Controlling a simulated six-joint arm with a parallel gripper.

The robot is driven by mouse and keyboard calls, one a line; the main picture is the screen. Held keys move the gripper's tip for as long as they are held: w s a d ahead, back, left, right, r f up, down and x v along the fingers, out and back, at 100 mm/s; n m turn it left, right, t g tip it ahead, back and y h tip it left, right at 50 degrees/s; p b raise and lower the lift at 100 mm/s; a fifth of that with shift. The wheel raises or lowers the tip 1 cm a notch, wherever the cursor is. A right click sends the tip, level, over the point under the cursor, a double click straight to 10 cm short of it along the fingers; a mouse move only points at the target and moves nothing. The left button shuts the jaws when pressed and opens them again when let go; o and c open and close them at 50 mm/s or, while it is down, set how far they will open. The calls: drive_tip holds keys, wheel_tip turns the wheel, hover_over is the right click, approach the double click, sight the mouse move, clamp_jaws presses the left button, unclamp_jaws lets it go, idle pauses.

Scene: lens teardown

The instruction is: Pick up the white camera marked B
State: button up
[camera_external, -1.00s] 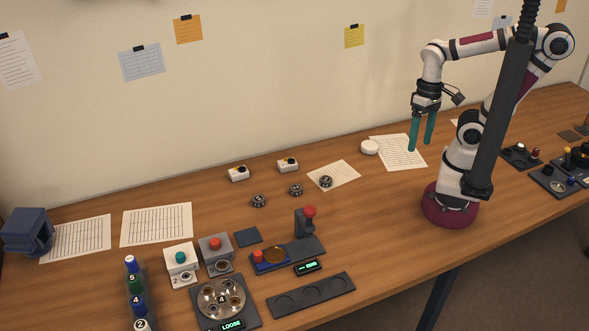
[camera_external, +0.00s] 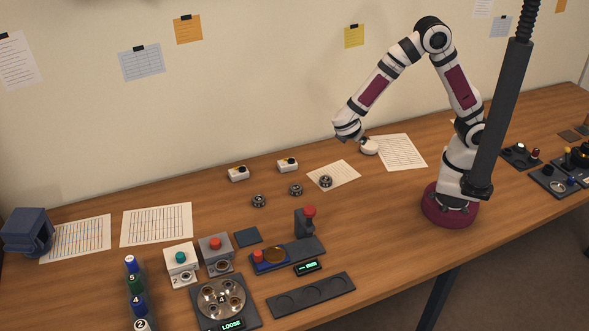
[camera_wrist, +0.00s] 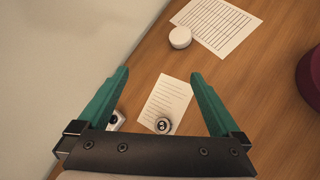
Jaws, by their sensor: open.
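Two small white cameras stand near the back of the table in the external view, one at left (camera_external: 238,174) and one to its right (camera_external: 287,165). I cannot read a B on either one. In the wrist view, part of a white camera (camera_wrist: 116,122) shows beside the left finger's inner side, mostly hidden by the finger and the gripper body. My gripper (camera_wrist: 160,73) is open, with two teal fingers apart and nothing between them. In the external view, my wrist is right of both cameras and above the table; the fingers are hidden.
A black lens (camera_external: 326,181) lies on a paper (camera_external: 345,171); it also shows low in the wrist view (camera_wrist: 163,126). Two more lenses (camera_external: 296,190) (camera_external: 259,201) lie in front of the cameras. A white round puck (camera_external: 369,148) sits by another sheet. The wall rises close behind.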

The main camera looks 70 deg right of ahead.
drive_tip(key=w+a+f+n+t, duration=0.3)
drive_tip(key=w+a+f+n, duration=0.1)
drive_tip(key=w+a+n, duration=0.15)
drive_tip(key=n+t, duration=0.5)
drive_tip(key=n, duration=0.2)
approach(288, 163)
drive_tip(key=x, duration=1)
drive_tip(key=shift+w+d+f, duration=0.1)
drive_tip(key=shift+w+d, duration=0.1)
drive_tip(key=c, duration=1.3)
drive_tip(key=shift+c, duration=0.2)
